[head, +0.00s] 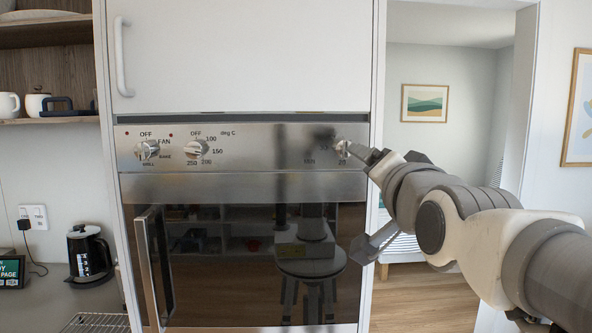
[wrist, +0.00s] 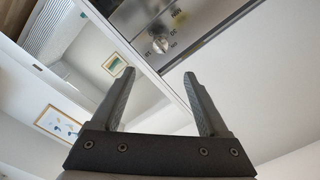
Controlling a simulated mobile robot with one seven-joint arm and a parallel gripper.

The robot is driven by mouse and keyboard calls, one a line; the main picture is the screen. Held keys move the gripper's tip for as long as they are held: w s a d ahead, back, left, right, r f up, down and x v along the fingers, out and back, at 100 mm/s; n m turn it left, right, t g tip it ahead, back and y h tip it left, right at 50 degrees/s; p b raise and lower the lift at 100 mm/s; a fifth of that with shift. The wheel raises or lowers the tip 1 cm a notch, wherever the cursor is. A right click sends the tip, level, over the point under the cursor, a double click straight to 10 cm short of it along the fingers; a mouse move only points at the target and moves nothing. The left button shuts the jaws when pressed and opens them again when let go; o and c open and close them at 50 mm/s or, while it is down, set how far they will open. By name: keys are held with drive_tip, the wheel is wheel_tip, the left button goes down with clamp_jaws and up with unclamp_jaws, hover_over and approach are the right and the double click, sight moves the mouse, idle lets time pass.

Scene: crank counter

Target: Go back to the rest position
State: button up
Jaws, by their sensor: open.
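My gripper (head: 362,153) is in front of the right end of the oven's control panel in the head view. In the wrist view my gripper (wrist: 158,75) has its two dark fingers spread, with nothing between them. In the wrist view the knob (wrist: 160,44) shows past the fingertips, apart from both fingers.
The steel control panel (head: 240,142) sits above a dark oven door (head: 245,260) with a vertical handle (head: 150,268) at left. A kettle (head: 88,255) stands on the left counter. A doorway opens right of the cabinet, behind my arm.

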drive_tip(key=s+f+n+g, duration=0.4)
drive_tip(key=s+f+g, duration=0.2)
drive_tip(key=s+f, duration=0.3)
drive_tip(key=s+f+n+g, duration=0.4)
drive_tip(key=s+f, duration=0.5)
drive_tip(key=f, duration=0.8)
drive_tip(key=g+p, duration=0.1)
drive_tip(key=g, duration=0.1)
drive_tip(key=shift+s+f+n+g, duration=0.15)
drive_tip(key=shift+f+n+g, duration=0.15)
drive_tip(key=shift+n, duration=0.1)
